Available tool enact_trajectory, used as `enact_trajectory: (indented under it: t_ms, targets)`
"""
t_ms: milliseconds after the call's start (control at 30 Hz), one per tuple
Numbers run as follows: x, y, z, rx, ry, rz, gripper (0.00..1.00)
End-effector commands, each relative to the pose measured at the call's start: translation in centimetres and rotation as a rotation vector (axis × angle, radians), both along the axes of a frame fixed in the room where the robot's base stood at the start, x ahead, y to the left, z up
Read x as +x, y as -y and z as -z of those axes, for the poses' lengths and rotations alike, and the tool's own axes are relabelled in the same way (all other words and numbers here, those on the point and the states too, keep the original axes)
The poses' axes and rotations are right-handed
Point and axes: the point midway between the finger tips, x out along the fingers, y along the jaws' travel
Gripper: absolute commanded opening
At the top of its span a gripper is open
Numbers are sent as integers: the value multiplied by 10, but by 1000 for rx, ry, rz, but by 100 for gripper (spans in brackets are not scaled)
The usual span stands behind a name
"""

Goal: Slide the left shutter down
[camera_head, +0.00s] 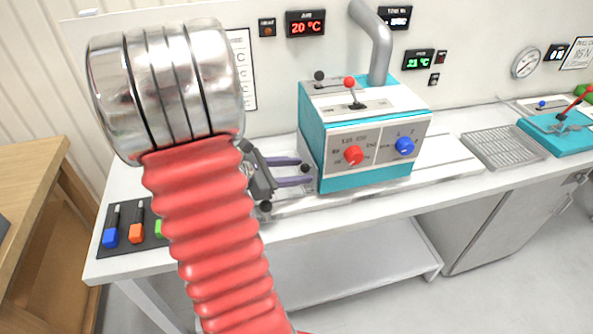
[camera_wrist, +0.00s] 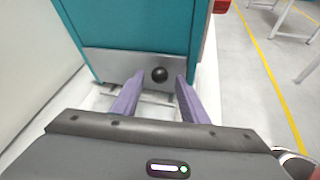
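The left shutter (camera_wrist: 110,66) is a grey metal plate low on the left side of a teal machine, with a round black knob (camera_wrist: 159,74) on it. The knob also shows in the camera_head view (camera_head: 305,168). My gripper (camera_wrist: 160,75), with two purple fingers, is open. Its fingertips lie on either side of the knob in the wrist view, with a gap on both sides. I cannot tell how far the tips reach past the knob. In the camera_head view my gripper (camera_head: 307,171) is beside the machine's left side, partly hidden behind my red arm.
The teal machine (camera_head: 313,130) has a red dial (camera_head: 354,155), a blue dial (camera_head: 404,147), top levers and a grey pipe (camera_head: 378,45). It stands on a white bench (camera_head: 290,228). A dark tray (camera_head: 118,208) with coloured-handled tools lies left. A metal grate (camera_head: 503,147) lies right.

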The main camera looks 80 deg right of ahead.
Motion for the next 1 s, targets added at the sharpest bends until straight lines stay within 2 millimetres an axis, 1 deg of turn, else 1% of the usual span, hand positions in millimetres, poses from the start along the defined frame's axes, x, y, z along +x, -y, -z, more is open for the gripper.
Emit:
enact_trajectory:
  t_ms: [167,367,1000]
  targets:
    - [1,-1,-1,-2,0,0,40]
    - [11,-8,-7,-4,0,-2,40]
    - [70,-62,-38,-2,1,0,40]
